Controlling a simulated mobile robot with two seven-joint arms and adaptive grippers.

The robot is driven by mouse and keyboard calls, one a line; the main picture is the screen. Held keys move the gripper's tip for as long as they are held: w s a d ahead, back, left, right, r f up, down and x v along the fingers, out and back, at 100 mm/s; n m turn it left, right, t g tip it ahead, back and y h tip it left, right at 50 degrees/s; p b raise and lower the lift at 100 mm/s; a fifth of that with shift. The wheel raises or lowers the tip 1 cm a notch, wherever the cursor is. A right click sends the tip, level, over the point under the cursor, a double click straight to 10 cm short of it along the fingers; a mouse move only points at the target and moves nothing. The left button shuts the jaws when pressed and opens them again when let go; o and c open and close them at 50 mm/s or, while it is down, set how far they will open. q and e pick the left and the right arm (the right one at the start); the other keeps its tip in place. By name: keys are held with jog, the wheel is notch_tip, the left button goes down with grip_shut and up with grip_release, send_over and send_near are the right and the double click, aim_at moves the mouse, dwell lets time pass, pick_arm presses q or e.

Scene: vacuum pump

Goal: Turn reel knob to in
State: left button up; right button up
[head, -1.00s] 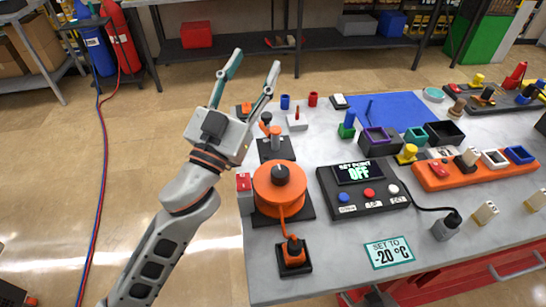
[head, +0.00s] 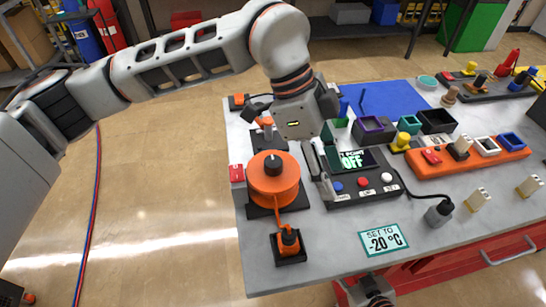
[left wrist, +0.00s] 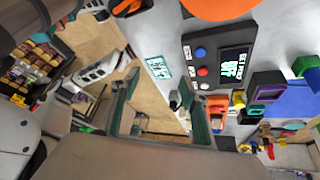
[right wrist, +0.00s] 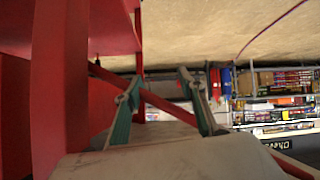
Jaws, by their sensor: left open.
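The orange reel (head: 262,198) stands on a dark base at the table's left side in the head view, with a black knob (head: 273,165) on top. Part of the reel (left wrist: 220,8) shows at the top edge of the left wrist view; its knob does not show there. My left gripper (head: 328,172) is open above the control box, right of the reel and apart from it. Its spread fingers also show in the left wrist view (left wrist: 160,112), with nothing gripped. My right gripper (right wrist: 158,95) is open, low beside red table framework.
The control box (head: 375,191) reads OFF, partly hidden by my left gripper. A red switch (head: 237,174) stands left of the reel, an orange-topped plug (head: 289,240) in front. A "SET TO -20 °C" card (head: 383,240) lies near the front edge. Trays and small parts fill the right side.

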aim_at(273, 161)
pick_arm(q)
jog(key=w+a+n+t+y, duration=0.1)
jog(key=w+a+n, duration=0.1)
jog(key=a, duration=0.1)
jog(key=w+a+r+n+t+y, duration=0.1)
jog(key=w+a+n+y, duration=0.1)
jog(key=w+a, duration=0.1)
jog(key=w+a+r+n+y, duration=0.1)
jog(key=w+a+n, duration=0.1)
jog(key=a, duration=0.1)
jog(key=shift+w+a+t+y, duration=0.3)
jog(key=shift+w+a+t, duration=0.05)
jog(key=shift+a+t, duration=0.05)
jog(key=shift+a+f, duration=0.15)
jog(key=shift+a, duration=0.05)
notch_tip(273, 161, down, 6)
jog(key=shift+f+p, duration=0.25)
jog(key=shift+p, duration=0.5)
jog(key=shift+f, duration=0.5)
pick_arm(e)
jog(key=shift+s+d+f+g, duration=0.3)
jog(key=shift+s+d+f, duration=0.2)
jog(key=shift+d, duration=0.25)
pick_arm(q)
jog(key=shift+c, duration=0.3)
jog(key=c, duration=1)
pick_arm(e)
jog(key=shift+w+r, duration=0.1)
jog(key=shift+r, duration=0.05)
